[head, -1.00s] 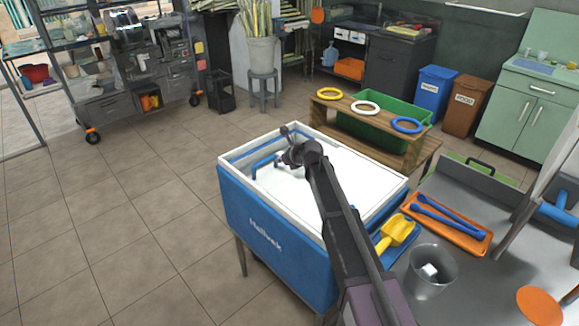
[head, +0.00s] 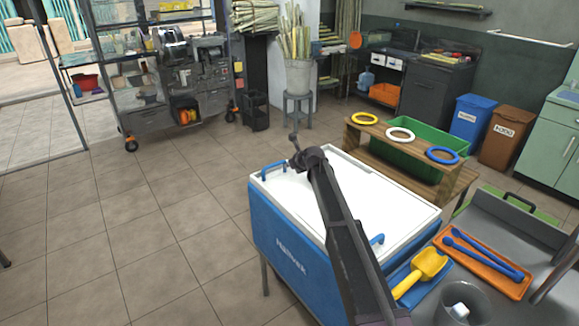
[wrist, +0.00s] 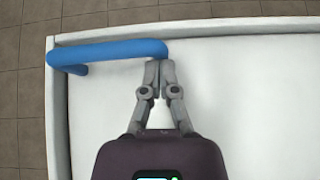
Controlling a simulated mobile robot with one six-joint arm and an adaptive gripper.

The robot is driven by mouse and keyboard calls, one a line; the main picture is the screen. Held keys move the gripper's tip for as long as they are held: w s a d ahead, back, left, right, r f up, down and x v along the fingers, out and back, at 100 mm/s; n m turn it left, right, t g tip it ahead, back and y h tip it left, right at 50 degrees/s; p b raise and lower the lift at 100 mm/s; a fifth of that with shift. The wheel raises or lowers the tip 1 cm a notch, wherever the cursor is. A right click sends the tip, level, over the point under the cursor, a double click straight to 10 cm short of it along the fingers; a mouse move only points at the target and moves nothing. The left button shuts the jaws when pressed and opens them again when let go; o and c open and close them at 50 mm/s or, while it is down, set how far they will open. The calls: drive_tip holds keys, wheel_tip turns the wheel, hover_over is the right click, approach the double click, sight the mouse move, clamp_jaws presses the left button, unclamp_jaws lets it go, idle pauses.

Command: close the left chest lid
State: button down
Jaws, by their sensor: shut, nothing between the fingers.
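The blue chest (head: 290,240) has a white top with blue handles. Its left lid (head: 305,195) lies flat, with its blue handle (head: 273,169) close to the chest's left end. No gap shows at that end. In the wrist view the handle (wrist: 110,53) lies beside the rim, left of my fingertips. My gripper (wrist: 154,66) is shut and empty, with its fingertips at the handle's right end; I cannot tell whether they touch it. In the head view my gripper (head: 293,143) is over the chest's far left part, and my arm hides part of the top.
A second blue handle (head: 377,240) sits near the chest's front right. A wooden stand (head: 430,165) with coloured rings is behind. A yellow scoop (head: 421,274) and an orange tray (head: 484,257) lie to the right. The floor (head: 150,230) left of the chest is clear.

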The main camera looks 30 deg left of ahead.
drive_tip(key=shift+w+a, duration=0.1)
drive_tip(key=shift+a, duration=0.1)
drive_tip(key=shift+d+f, duration=0.1)
drive_tip(key=shift+d, duration=0.25)
drive_tip(key=d, duration=0.1)
drive_tip(key=s+d+b, duration=0.1)
drive_tip(key=s+d+f, duration=0.1)
drive_tip(key=shift+d, duration=0.3)
drive_tip(key=p+v, duration=0.5)
drive_tip(key=v, duration=0.2)
drive_tip(key=shift+s+r, duration=0.1)
drive_tip(key=shift+r, duration=0.35)
drive_tip(key=shift+p+v, duration=0.5)
drive_tip(key=shift+v, duration=0.55)
drive_tip(key=shift+d+f, duration=0.1)
